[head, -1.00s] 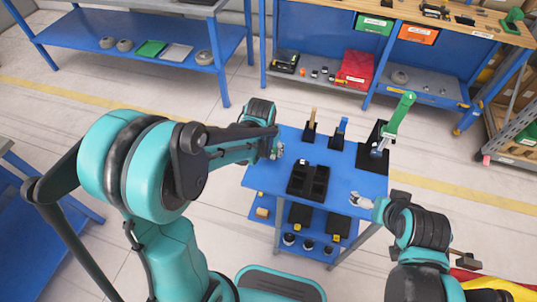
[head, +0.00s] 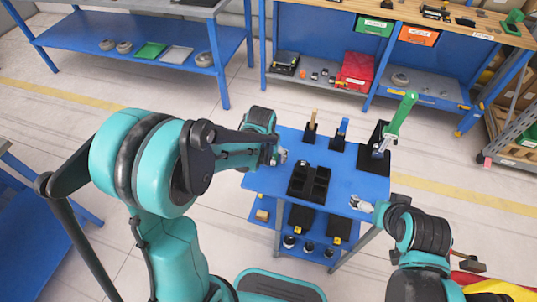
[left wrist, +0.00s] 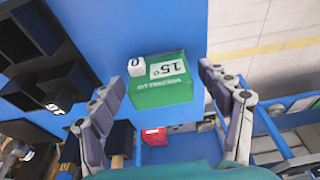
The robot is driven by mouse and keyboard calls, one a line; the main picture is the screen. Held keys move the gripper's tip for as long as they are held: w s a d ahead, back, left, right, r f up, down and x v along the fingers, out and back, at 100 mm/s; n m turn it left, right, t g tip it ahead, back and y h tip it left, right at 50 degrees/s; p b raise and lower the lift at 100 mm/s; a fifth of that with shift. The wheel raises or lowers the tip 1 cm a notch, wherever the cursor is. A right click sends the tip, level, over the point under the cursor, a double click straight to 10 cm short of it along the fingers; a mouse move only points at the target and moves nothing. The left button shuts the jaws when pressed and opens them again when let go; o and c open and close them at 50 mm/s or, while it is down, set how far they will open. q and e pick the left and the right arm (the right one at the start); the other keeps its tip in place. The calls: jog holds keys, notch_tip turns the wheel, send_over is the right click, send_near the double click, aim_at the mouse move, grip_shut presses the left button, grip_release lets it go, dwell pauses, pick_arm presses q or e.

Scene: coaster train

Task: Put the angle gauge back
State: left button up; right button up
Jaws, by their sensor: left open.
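A green block with a white label reading 15° (left wrist: 168,80), which I take to be the angle gauge, shows in the left wrist view over the blue table top. A small white cube marked 0 (left wrist: 136,66) is beside its label. My left gripper (left wrist: 170,105) is open, with the block in view beyond and between its fingertips, not gripped. In the head view my left gripper (head: 281,157) is at the table's left side and the block cannot be made out clearly. My right gripper (head: 361,204) is at the table's right front edge; its jaws are too small to judge.
The blue table (head: 335,185) bears a black compartment tray (head: 309,182) beside my left gripper. Stands with a wooden-handled tool (head: 313,120), a blue tool (head: 343,127) and a tall green tool (head: 400,113) are along the back.

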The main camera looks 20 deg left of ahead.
pick_arm(q)
jog(key=p+v, duration=0.4)
jog(key=v, duration=0.7)
jog(key=s+a+r+t, duration=0.1)
jog(key=s+r+t, duration=0.1)
jog(key=s, duration=0.4)
jog(key=s+a+r+t, duration=0.1)
jog(key=s+r+t, duration=0.1)
jog(key=s+r, duration=0.3)
jog(key=s, duration=0.2)
jog(key=shift+s+a, duration=0.3)
jog(key=shift+s, duration=0.05)
notch_tip(320, 180, down, 4)
jog(key=b, duration=0.3)
jog(key=shift+r, duration=0.25)
